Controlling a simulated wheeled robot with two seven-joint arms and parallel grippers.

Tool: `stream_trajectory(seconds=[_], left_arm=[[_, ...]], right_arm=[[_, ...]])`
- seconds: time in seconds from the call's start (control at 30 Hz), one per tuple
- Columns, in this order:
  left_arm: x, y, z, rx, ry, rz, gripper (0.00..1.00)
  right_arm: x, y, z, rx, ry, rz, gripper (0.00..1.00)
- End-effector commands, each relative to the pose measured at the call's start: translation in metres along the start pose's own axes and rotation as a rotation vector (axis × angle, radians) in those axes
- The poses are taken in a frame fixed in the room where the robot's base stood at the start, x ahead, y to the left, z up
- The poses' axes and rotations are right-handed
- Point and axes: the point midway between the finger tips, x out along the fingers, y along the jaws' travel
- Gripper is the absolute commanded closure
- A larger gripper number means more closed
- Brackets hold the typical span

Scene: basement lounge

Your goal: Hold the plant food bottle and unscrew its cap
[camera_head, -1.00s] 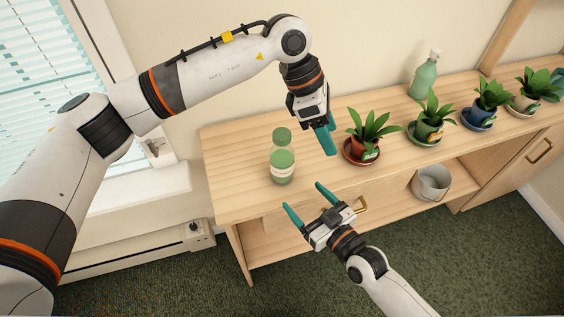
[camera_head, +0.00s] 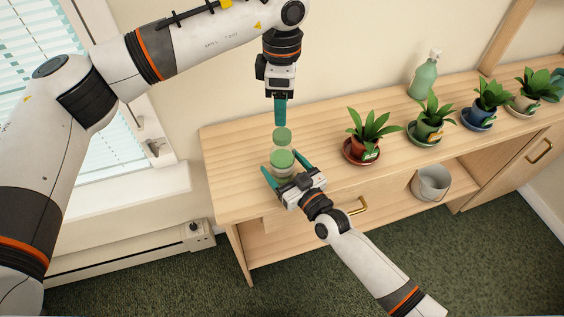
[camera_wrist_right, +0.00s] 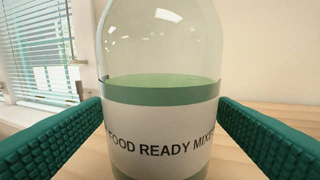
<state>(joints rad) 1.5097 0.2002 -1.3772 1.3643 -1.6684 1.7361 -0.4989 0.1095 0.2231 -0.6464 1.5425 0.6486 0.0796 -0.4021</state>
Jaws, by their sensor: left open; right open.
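The plant food bottle (camera_head: 282,158) stands upright on the wooden sideboard, with its green cap (camera_head: 281,135) on top. In the right wrist view the clear bottle (camera_wrist_right: 160,94) holds green liquid and has a white label reading "FOOD READY MIX". My right gripper (camera_head: 286,174) is open, with a teal finger on either side of the bottle's lower body; gaps show between fingers and glass in the wrist view. My left gripper (camera_head: 280,122) points down right above the cap. It is open, but its fingers overlap in the head view, and I cannot tell whether they touch the cap.
Several potted plants stand on saucers to the right, the nearest in a terracotta pot (camera_head: 361,147). A green spray bottle (camera_head: 425,76) stands behind them. A grey bucket (camera_head: 430,183) sits on the lower shelf. The sideboard top (camera_head: 229,160) is clear left of the bottle.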

Motion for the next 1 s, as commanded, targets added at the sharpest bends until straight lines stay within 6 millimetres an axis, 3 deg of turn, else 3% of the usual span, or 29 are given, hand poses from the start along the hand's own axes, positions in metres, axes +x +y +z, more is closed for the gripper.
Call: stream_trajectory(seconds=[0.13, 0.47, 0.93, 1.0], left_arm=[[0.0001, 0.0001, -0.0002, 0.000, 0.001, 0.000, 0.41], [0.0001, 0.0002, -0.0003, 0.001, 0.001, 0.000, 0.41], [0.0001, 0.0002, -0.0003, 0.004, 0.001, 0.000, 0.41], [0.0000, 0.0001, -0.0003, 0.024, 0.001, 0.000, 0.41]], right_arm=[[0.0107, 0.0001, 0.0001, -0.001, 0.000, 0.000, 0.20], [0.0127, 0.0001, -0.0001, -0.001, 0.001, 0.000, 0.21], [0.0124, -0.0001, -0.0002, -0.001, 0.001, 0.000, 0.98], [0.0124, -0.0001, -0.0002, -0.001, 0.001, 0.000, 1.00]])
